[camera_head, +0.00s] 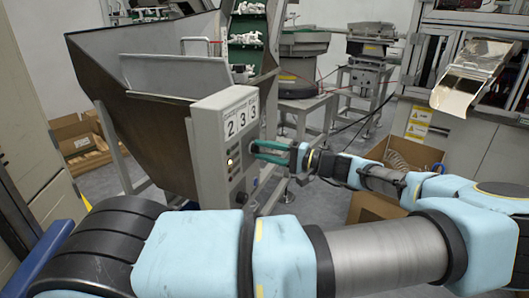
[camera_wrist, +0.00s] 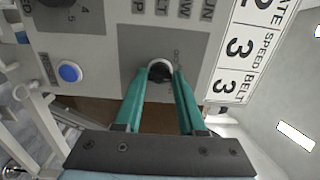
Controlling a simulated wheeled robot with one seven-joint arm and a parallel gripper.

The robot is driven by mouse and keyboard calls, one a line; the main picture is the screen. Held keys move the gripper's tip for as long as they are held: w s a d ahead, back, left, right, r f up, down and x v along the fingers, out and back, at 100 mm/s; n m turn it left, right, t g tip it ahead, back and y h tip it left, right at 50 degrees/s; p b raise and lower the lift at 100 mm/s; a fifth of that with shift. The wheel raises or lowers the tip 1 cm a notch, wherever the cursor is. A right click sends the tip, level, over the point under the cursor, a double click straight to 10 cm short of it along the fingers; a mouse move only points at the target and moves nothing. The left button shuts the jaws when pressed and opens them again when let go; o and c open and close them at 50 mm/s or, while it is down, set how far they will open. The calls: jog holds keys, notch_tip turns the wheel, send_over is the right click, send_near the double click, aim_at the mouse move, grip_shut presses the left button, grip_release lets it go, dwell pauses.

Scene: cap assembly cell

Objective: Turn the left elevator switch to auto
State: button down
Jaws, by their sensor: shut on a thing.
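The elevator control box (camera_head: 212,140) is a pale grey panel with a label reading "2 3 3", fixed at the front of the big hopper. A round black switch knob with a light rim (camera_wrist: 160,70) sits on the box's grey plate in the wrist view. My gripper (camera_wrist: 160,80) has two green fingers, one on each side of this knob, shut on it. In the head view my gripper (camera_head: 257,151) reaches the box's right-hand face from the right. The fingers partly hide the knob, and its pointer setting cannot be read.
A blue button (camera_wrist: 69,72) and a dark dial (camera_wrist: 57,18) are on the same panel. The brown metal hopper (camera_head: 150,100) stands behind the box. An open cardboard box (camera_head: 372,207) is on the floor below my arm.

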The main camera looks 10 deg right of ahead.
jog(key=shift+f, duration=0.1)
jog(key=shift+c, duration=2.4)
grip_release()
jog(key=b+v, duration=0.1)
jog(key=v, duration=0.9)
jog(key=shift+s+d, duration=0.2)
jog(key=shift+d, duration=0.15)
